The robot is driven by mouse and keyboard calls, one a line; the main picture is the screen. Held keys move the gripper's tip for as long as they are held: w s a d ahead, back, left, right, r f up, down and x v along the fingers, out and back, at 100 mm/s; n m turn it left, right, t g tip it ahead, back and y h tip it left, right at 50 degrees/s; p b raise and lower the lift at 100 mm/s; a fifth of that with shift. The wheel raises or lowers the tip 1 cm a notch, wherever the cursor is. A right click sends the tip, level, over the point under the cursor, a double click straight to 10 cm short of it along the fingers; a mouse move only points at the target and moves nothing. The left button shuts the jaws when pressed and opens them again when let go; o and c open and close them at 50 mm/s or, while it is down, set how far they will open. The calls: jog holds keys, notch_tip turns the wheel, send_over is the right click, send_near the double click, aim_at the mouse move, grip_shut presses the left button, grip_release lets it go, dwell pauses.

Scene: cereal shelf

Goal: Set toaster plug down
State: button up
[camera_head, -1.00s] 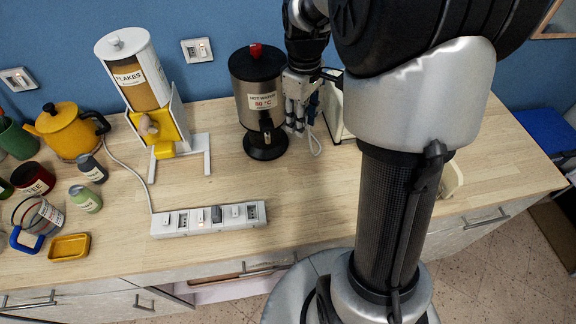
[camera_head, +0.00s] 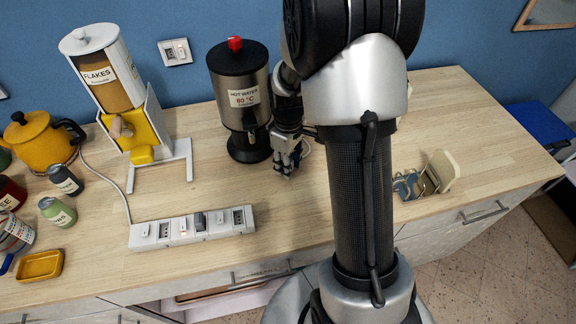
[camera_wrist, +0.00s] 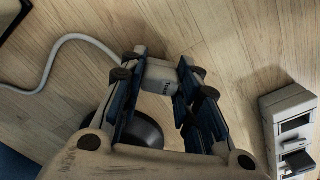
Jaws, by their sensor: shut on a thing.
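The toaster plug (camera_wrist: 160,77) is a small light-grey block between my fingertips in the wrist view. Its white cord (camera_wrist: 45,80) curves away to the left over the counter. My gripper (camera_head: 287,176) is shut on the plug, low over the wooden counter, just right of the hot water dispenser's base. Whether the plug touches the wood cannot be told. In the head view the plug is too small to make out among the fingers. The toaster is hidden behind my arm there.
The hot water dispenser (camera_head: 238,85) stands close left of my gripper. A power strip (camera_head: 190,228) with several sockets lies nearer the front edge; it also shows in the wrist view (camera_wrist: 290,105). A flakes dispenser (camera_head: 105,75) stands farther left. The counter in front of my gripper is bare.

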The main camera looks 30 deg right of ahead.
jog(key=shift+f, duration=0.25)
jog(key=o, duration=1.2)
jog(key=shift+c, duration=0.2)
notch_tip(320, 180, up, 12)
jog(key=r+p, duration=0.1)
jog(key=p, duration=0.3)
jog(key=s+a+r+m+t, duration=0.2)
jog(key=s+a+r+m, duration=0.1)
jog(key=s+a+r, duration=0.7)
jog(key=s+a+r+m+t, duration=0.2)
jog(key=s+r, duration=0.1)
jog(key=s, duration=0.6)
jog(key=shift+s+a+m+t, duration=0.2)
jog(key=shift+s+m+t, duration=0.1)
jog(key=shift+s+m, duration=0.1)
jog(key=shift+w, duration=0.1)
